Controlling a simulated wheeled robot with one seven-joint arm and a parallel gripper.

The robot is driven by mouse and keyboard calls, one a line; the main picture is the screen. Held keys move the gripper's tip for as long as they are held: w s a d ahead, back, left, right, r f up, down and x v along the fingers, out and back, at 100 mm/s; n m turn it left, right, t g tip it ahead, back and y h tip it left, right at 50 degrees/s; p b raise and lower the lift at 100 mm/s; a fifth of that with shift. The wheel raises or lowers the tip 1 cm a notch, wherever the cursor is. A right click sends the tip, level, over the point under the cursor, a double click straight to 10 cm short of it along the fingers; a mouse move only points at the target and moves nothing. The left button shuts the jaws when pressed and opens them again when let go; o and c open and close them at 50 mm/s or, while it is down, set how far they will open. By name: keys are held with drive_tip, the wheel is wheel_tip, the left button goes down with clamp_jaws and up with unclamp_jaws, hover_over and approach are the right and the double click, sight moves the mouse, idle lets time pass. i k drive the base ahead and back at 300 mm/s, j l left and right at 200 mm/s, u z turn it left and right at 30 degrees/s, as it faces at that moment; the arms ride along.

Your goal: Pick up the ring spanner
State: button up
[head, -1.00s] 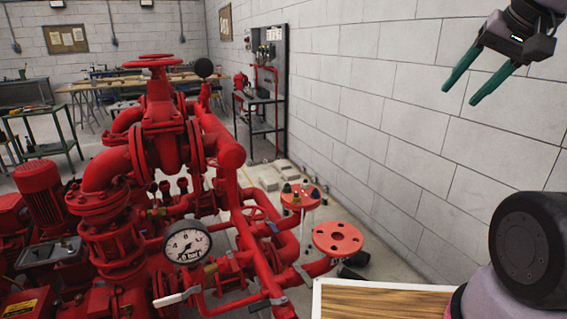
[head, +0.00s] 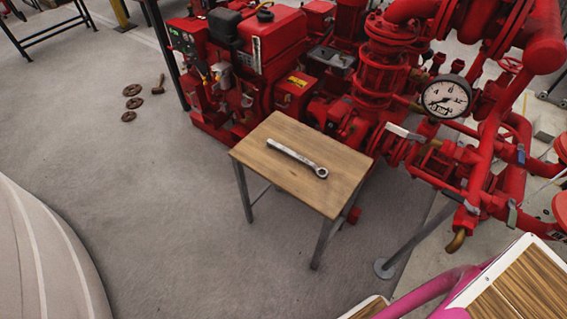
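The ring spanner (head: 296,158) is a silver-grey bar with a ring at its right end. It lies flat on a small wooden-topped table (head: 305,190) with grey metal legs, near the middle of the head view. Its ring end points to the lower right, and its other end to the upper left. Nothing covers it. My gripper is out of the head view now, so whether it is open or shut does not show.
The red pumpset (head: 370,95) with its pressure gauge (head: 447,97) stands directly behind and right of the table. Open grey floor (head: 165,190) lies left of the table.

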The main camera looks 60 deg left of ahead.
sight(314, 167)
drive_tip(key=j+u, duration=0.1)
drive_tip(key=u, duration=1.45)
drive_tip(key=i+u, duration=0.15)
drive_tip(key=u, duration=0.65)
drive_tip(key=k+z, duration=0.15)
drive_tip(key=z, duration=0.3)
drive_tip(key=i+j+z, duration=0.1)
drive_tip(key=z, duration=1.45)
drive_tip(key=k+u, duration=0.1)
drive_tip(key=u, duration=1.35)
drive_tip(key=i+l+u, duration=0.1)
drive_tip(key=u, duration=0.45)
